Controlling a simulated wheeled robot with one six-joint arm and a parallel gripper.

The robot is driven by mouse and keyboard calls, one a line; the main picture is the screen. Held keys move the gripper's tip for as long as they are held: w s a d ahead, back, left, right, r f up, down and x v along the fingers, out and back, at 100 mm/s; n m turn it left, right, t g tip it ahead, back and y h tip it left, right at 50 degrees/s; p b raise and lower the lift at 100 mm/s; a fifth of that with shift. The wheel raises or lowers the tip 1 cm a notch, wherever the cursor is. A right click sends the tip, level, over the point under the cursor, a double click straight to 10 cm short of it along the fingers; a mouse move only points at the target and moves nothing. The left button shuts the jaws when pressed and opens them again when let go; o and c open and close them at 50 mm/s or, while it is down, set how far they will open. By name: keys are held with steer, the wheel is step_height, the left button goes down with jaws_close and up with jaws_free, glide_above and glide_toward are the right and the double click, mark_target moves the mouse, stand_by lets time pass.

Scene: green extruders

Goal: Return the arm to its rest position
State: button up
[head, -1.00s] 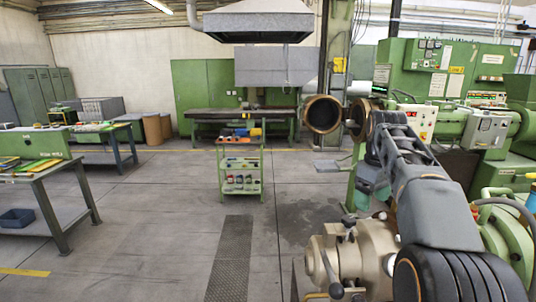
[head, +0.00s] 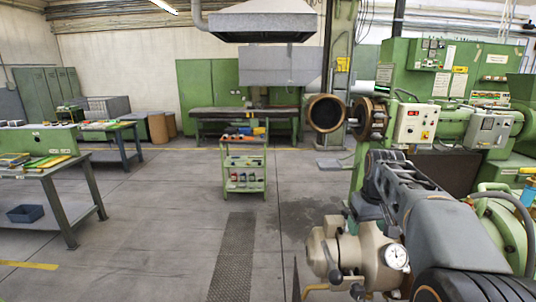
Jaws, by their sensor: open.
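My arm shows at the lower right of the head view. A black joint sits at the bottom corner, a grey link rises up and to the left from it, and a darker segment (head: 385,180) lies at the far end. Nothing held by the arm shows.
A beige machine part with a dial gauge (head: 397,257) stands close to the left of my arm. Green extruders (head: 420,75) fill the right and back. A green tool cart (head: 243,165) stands mid-floor, and a workbench (head: 60,165) is left. Floor between is open.

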steer(key=s+a+f+t+b, duration=0.1)
steer(key=s+a+f, duration=0.2)
steer(key=s, duration=0.3)
steer(key=s+a+f+m+t+b, duration=0.1)
steer(key=s+a+f, duration=0.2)
steer(key=s, duration=0.3)
steer(key=s+a+f+t+b, duration=0.1)
steer(key=s+a+f, duration=0.2)
steer(key=s+f, duration=0.2)
steer(key=shift+s+f, duration=0.35)
steer(key=shift+s, duration=0.55)
